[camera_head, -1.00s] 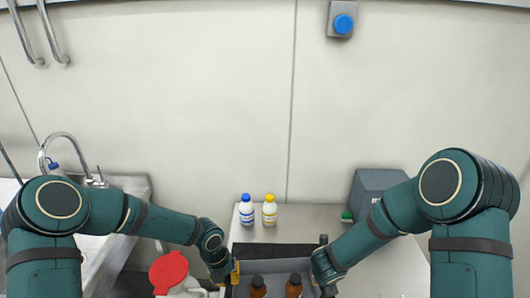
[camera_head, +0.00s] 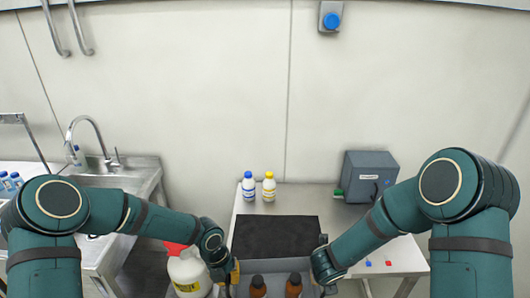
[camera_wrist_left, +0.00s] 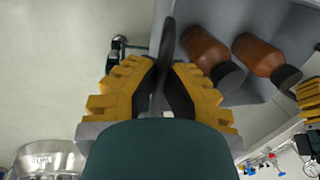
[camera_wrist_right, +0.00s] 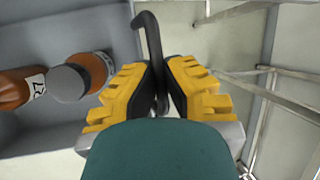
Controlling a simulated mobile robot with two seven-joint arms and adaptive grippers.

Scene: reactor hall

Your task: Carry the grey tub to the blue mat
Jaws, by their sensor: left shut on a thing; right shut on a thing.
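The grey tub (camera_head: 276,268) is at the bottom centre of the head view, with two brown bottles inside. My left gripper (camera_head: 232,274) is shut on a dark handle at its left end, seen close in the left wrist view (camera_wrist_left: 162,75). My right gripper (camera_head: 326,284) is shut on the dark handle at the other end, also in the right wrist view (camera_wrist_right: 160,85). A dark, nearly black mat (camera_head: 275,236) lies on the table just beyond the tub; no clearly blue mat shows. The tub's underside is hidden.
Two white bottles, blue-capped (camera_head: 249,188) and yellow-capped (camera_head: 269,188), stand behind the mat. A grey box (camera_head: 368,175) is at the table's back right. A white jug with a red cap (camera_head: 187,270) is left of my left gripper. A sink (camera_head: 115,177) is at left.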

